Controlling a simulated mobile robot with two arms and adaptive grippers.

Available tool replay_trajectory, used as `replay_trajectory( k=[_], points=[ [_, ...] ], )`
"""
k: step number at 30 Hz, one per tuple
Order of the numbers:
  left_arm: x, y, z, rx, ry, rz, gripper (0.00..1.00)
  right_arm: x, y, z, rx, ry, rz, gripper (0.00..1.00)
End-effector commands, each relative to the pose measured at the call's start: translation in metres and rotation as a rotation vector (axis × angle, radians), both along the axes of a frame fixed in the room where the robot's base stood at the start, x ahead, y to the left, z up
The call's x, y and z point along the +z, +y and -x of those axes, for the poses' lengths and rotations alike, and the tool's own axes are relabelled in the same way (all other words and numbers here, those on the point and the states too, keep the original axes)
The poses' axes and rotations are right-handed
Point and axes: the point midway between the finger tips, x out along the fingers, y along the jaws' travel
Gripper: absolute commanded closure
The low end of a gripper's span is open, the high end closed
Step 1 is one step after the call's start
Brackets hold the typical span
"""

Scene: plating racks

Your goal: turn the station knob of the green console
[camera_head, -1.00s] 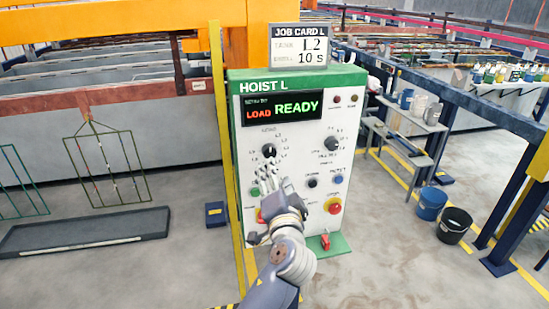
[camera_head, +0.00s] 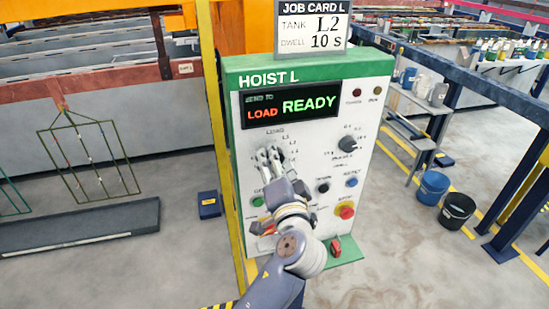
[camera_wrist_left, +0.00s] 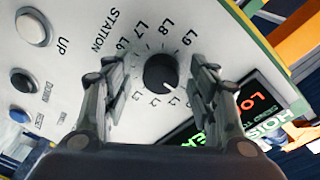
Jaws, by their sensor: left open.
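The green console (camera_head: 232,80), labelled HOIST L, stands ahead with a white face. Its display (camera_head: 290,105) reads LOAD in red and READY in green. My left gripper (camera_head: 268,155) is in front of the upper left of the face and hides the station knob in the head view. In the left wrist view the black station knob (camera_wrist_left: 161,73) sits between the two open fingers of my left gripper (camera_wrist_left: 160,85), with labels such as L6 to L9 around it. I cannot tell whether the fingers touch it. My right gripper is not in view.
A second black knob (camera_head: 348,144) is on the right of the face, above a blue button (camera_head: 351,182) and a red stop button (camera_head: 345,211). A job card (camera_head: 312,28) on top reads tank L2, dwell 10 s. A yellow post (camera_head: 219,150) stands close on the left.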

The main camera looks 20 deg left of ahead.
Motion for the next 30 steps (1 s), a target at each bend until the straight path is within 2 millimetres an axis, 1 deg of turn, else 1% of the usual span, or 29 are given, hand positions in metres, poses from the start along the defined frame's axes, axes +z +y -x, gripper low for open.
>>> replay_trajectory(
  k=[8, 9, 11, 12, 14, 23, 30],
  points=[
    [0.0, -0.001, 0.0, -0.001, 0.001, 0.0, 0.47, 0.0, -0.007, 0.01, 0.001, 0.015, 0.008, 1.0],
    [0.0, 0.0, 0.0, -0.001, 0.001, 0.0, 0.56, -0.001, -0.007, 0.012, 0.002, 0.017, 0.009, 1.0],
    [0.0, 0.0, 0.0, -0.001, 0.001, 0.0, 0.69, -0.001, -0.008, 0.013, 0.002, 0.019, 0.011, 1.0],
    [0.0, 0.0, 0.0, -0.001, 0.001, 0.0, 0.79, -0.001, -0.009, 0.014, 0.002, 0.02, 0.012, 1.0],
    [0.0, 0.0, 0.0, -0.001, 0.001, 0.0, 0.91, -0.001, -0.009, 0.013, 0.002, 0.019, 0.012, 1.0],
    [0.001, 0.0, 0.0, 0.0, 0.008, -0.013, 0.91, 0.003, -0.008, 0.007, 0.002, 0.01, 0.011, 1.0],
    [0.004, 0.0, 0.0, 0.0, 0.065, -0.094, 0.91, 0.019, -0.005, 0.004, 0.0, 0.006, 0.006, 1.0]
  ],
)
